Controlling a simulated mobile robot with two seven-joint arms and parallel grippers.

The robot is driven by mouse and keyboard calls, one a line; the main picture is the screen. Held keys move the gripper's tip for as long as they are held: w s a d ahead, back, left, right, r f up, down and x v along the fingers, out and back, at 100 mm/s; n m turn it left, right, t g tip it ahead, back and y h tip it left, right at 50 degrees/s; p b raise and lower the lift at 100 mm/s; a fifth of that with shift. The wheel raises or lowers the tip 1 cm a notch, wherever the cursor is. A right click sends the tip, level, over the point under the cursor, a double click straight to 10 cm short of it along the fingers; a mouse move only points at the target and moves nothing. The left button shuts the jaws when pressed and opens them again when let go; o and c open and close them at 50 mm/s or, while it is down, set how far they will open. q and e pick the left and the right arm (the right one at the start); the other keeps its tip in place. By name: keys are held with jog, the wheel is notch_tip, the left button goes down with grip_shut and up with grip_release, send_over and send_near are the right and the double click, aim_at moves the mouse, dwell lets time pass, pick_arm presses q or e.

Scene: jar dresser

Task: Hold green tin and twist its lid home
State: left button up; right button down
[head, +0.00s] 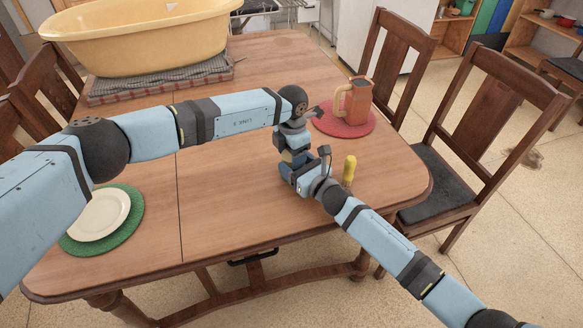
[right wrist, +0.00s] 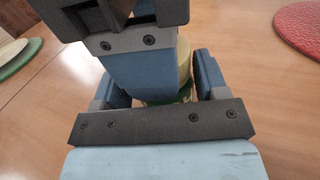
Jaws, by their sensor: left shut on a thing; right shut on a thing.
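The green tin (right wrist: 183,93) stands near the table's right part, mostly hidden by my grippers; a green strip of it shows in the right wrist view. Its pale cream lid (right wrist: 184,62) sits above the green part, partly covered by my left gripper. My right gripper (right wrist: 165,88) is shut around the tin from the side, one blue finger on each side. My left gripper (head: 291,150) is above it, shut on the lid. I cannot tell whether the lid is fully seated.
A yellow-handled thing (head: 349,168) stands just right of my right gripper. An orange jug (head: 357,102) stands on a red mat (head: 330,124) behind. A white plate (head: 99,214) lies on a green mat (head: 128,229) at left. A yellow basin (head: 140,38) stands at the back. The table's middle is clear.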

pick_arm(q)
jog(key=shift+m, duration=1.1)
jog(key=o, duration=1)
jog(key=shift+r, duration=0.1)
jog(key=shift+r, duration=2.15)
jog(key=shift+c, duration=0.4)
